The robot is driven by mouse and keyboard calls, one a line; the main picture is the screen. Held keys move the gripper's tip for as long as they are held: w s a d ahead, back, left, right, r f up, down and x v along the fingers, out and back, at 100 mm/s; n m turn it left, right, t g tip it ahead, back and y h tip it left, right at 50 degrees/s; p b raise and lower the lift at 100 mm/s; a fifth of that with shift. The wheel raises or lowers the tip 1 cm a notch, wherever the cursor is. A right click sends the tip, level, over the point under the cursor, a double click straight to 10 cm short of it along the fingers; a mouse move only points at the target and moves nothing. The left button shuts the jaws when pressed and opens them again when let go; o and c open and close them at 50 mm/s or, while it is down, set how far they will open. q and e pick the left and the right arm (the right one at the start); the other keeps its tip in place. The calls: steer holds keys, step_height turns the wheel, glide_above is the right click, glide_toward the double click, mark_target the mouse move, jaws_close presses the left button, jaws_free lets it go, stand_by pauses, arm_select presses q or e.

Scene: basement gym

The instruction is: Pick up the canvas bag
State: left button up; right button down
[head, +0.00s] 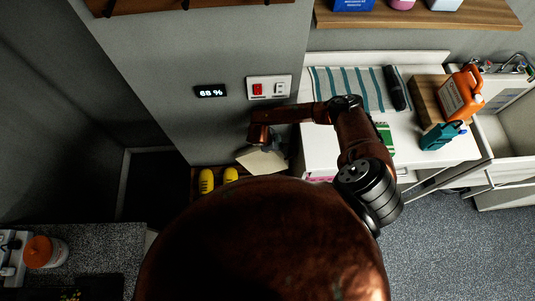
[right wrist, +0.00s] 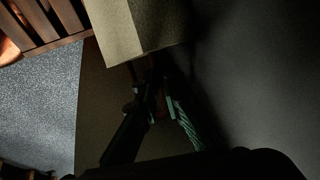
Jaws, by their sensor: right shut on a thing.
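The canvas bag (head: 260,162) is pale beige and hangs or rests beside the grey wall, over the slatted wooden bench, in the head view. In the right wrist view the pale bag (right wrist: 138,25) fills the upper middle. My right gripper (head: 268,144) is at the top of the bag. In the right wrist view its dark fingers (right wrist: 152,92) are close together, shut on the bag; the exact grip is in shadow. My left gripper is not in view.
Yellow shoes (head: 206,181) sit on the bench just left of the bag. A white counter (head: 325,150) stands to the right, with a striped towel (head: 346,90), an orange jug (head: 463,94) and a teal container (head: 441,136). The grey floor (head: 445,250) at lower right is clear.

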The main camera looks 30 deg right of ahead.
steer(key=shift+a+r, duration=0.1)
steer(key=shift+r, duration=0.05)
steer(key=shift+s+a+r, duration=0.15)
steer(key=shift+r, duration=3.2)
steer(key=s+a+b, duration=0.3)
steer(key=s+a, duration=0.9)
steer(key=a, duration=0.3)
steer(key=shift+a, duration=0.1)
